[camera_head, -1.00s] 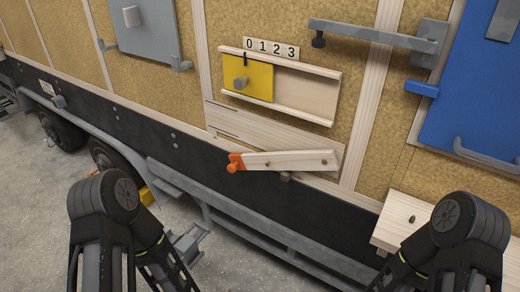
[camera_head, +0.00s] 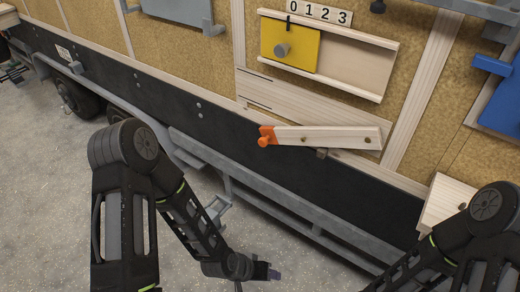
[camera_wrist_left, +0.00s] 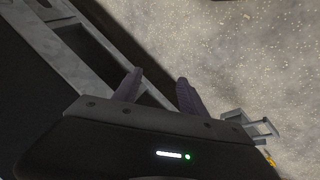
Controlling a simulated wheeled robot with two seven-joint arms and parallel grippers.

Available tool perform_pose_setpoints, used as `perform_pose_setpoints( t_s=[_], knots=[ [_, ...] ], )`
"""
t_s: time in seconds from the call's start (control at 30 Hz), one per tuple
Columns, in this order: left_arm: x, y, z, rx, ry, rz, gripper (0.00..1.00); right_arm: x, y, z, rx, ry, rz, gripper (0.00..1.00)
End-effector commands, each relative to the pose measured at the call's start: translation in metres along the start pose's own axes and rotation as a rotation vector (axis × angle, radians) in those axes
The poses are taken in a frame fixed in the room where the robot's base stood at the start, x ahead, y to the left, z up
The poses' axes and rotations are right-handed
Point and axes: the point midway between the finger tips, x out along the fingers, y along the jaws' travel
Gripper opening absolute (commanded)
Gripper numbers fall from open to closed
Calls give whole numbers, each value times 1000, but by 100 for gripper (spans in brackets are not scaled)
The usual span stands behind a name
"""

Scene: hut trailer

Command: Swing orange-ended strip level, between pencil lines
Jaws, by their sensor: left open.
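The pale wooden strip (camera_head: 335,138) sits on the trailer wall in the head view. Its orange end (camera_head: 266,136) with an orange knob is at the left, and dark fixings show along it. My right gripper is out of view.
A yellow sliding panel (camera_head: 290,45) with a grey knob is above the board, under a 0123 number strip (camera_head: 320,12). A grey rail (camera_head: 300,222) runs along the trailer below the black skirt. A wooden ledge (camera_head: 446,198) is at the right, near my right arm.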

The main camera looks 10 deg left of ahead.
Motion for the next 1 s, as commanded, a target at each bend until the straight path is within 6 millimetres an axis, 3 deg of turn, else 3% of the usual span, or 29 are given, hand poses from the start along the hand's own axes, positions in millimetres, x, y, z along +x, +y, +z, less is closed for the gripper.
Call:
perform_pose_setpoints(
  t_s=[0.03, 0.07, 0.17, 0.2, 0.3, 0.37, 0.43, 0.53, 1.0],
  knots=[
    [10, -10, -39, 36, 118, 17, 50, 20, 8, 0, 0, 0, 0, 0],
    [9, -12, -65, 69, 197, 30, 50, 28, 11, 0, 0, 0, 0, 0],
    [-13, -21, -157, 197, 485, 62, 50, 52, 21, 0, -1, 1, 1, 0],
    [-30, -23, -191, 255, 604, 70, 50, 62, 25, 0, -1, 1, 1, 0],
    [-82, -26, -256, 407, 867, 77, 50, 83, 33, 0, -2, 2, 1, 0],
    [-112, -24, -280, 487, 987, 78, 50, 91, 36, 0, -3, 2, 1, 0],
    [-140, -20, -296, 559, 1082, 80, 50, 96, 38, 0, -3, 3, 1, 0],
    [-159, -16, -304, 608, 1139, 83, 50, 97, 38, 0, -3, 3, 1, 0],
    [-156, -9, -313, 611, 1139, 86, 50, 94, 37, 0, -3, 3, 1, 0]
  ],
)
